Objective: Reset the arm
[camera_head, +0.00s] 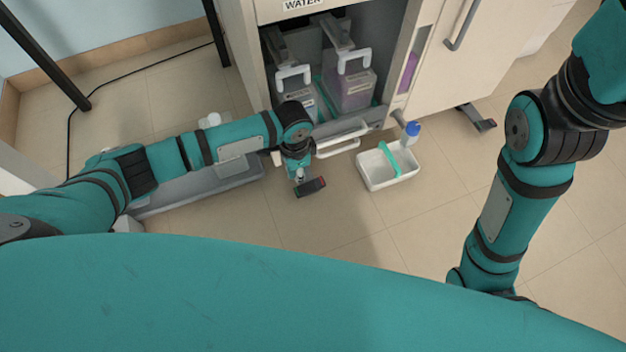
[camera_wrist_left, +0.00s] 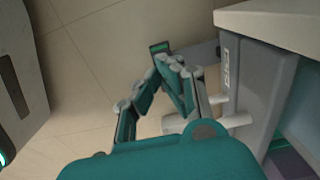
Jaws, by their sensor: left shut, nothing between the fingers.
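My left arm reaches in from the left of the head view, bent at its far end. My left gripper (camera_head: 309,187) hangs below that bend, above the tiled floor in front of the open cabinet. In the left wrist view the same gripper (camera_wrist_left: 168,60) has its fingers brought together with nothing between them. My right arm comes down along the right side of the head view; its gripper is hidden behind my teal body.
An open cabinet (camera_head: 405,50) holds clear containers with white handles, one with purple liquid (camera_head: 352,92).

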